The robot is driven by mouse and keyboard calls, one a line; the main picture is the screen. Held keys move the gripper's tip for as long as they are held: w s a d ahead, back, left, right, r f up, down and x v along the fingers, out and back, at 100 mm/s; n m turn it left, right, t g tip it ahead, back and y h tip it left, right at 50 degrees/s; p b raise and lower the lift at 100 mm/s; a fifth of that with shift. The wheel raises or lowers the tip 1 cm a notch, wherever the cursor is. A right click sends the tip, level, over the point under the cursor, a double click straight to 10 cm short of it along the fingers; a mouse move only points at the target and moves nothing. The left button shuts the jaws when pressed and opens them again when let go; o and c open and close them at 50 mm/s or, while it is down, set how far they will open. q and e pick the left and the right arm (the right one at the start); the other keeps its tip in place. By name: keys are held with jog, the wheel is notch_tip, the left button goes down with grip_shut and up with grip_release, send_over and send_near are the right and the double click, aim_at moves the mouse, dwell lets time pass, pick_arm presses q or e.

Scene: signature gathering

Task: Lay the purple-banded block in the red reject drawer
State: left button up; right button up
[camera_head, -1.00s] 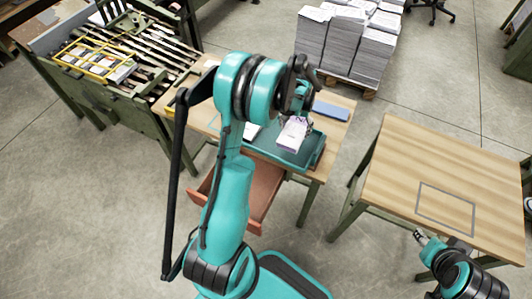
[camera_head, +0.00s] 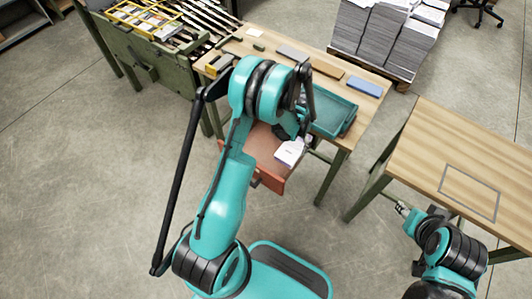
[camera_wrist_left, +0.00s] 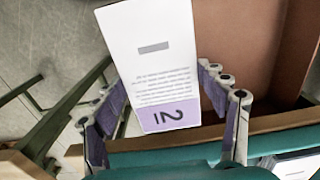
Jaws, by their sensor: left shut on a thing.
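The white block with a purple band (camera_head: 289,152) is in my left gripper (camera_head: 298,134). In the left wrist view, the block (camera_wrist_left: 158,62) lies between the two fingers, its purple end with upside-down "21" toward the camera. The red reject drawer (camera_head: 270,176) is pulled out from under the table. The block appears over the drawer's right side; its height above the drawer is hard to tell. The drawer's interior (camera_wrist_left: 240,45) also shows in the left wrist view, to the right of the block. My right gripper (camera_head: 402,209) is small at lower right; its jaw state is unclear.
A green tray (camera_head: 345,128) sits on the wooden table above the drawer, with a blue block (camera_head: 364,86) behind it. A white sheet or block (camera_wrist_left: 297,166) shows at the wrist view's lower right. Another wooden table (camera_head: 440,140) stands right; paper stacks (camera_head: 385,40) stand behind.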

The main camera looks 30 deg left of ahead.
pick_arm(q)
jog(key=a+f+b, duration=0.1)
jog(key=a+f, duration=0.1)
jog(key=a, duration=0.2)
jog(key=s+a+f+b, duration=0.1)
jog(key=a+f+b, duration=0.1)
jog(key=a+f, duration=0.1)
jog(key=a+f+b, duration=0.1)
jog(key=a+f, duration=0.2)
jog(key=a, duration=0.1)
jog(key=shift+s+a, duration=0.2)
jog(key=shift+a, duration=0.15)
notch_tip(320, 180, down, 4)
jog(key=shift+r+b, duration=0.1)
jog(key=shift+b, duration=1.15)
jog(key=shift+r, duration=0.1)
jog(key=o, duration=1.3)
jog(key=shift+o, duration=0.2)
